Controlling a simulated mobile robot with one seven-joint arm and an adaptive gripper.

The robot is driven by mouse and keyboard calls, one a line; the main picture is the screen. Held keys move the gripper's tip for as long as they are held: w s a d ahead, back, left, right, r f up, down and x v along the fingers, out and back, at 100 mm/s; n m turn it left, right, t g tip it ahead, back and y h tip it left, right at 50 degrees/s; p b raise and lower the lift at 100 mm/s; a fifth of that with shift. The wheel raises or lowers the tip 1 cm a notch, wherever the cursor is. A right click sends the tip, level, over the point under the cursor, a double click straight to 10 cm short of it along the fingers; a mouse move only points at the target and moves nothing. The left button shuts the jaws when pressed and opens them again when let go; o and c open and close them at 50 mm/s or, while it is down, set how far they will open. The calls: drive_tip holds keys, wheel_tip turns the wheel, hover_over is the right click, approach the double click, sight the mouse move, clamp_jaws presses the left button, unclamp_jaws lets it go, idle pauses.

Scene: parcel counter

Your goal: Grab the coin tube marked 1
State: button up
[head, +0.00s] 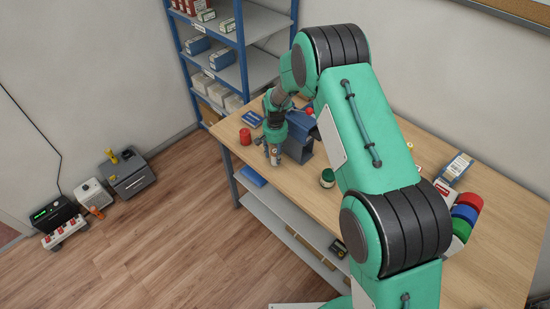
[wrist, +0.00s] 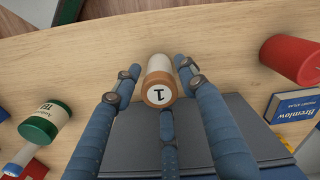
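The coin tube marked 1 (wrist: 158,80) is a pale cylinder with an orange-brown end bearing a dark 1, which looks upside down in the wrist view. My gripper (wrist: 160,88) has blue fingers around it: one on each side and one below. Gaps show between the side fingers and the tube, so it is open. Whether the lower finger touches the tube I cannot tell. In the head view my gripper (head: 275,153) is low over the table's left end, and the tube is hard to make out there.
A blue-grey block (head: 317,152) stands right beside my gripper. A red cylinder (head: 245,136) and a blue book (head: 251,119) are to its left.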

sight(275, 151)
drive_tip(key=c, duration=0.8)
clamp_jaws()
drive_tip(key=shift+r, duration=0.2)
drive_tip(key=shift+r, duration=0.5)
wheel_tip(275, 151, up, 2)
drive_tip(key=s+d+r, duration=0.1)
drive_tip(key=s+d, duration=0.1)
drive_tip(key=s, duration=0.5)
drive_tip(key=s+d+b, duration=0.1)
drive_tip(key=s+d, duration=0.1)
drive_tip(key=s, duration=0.6)
drive_tip(key=shift+s+r, duration=0.25)
drive_tip(key=shift+r, duration=0.1)
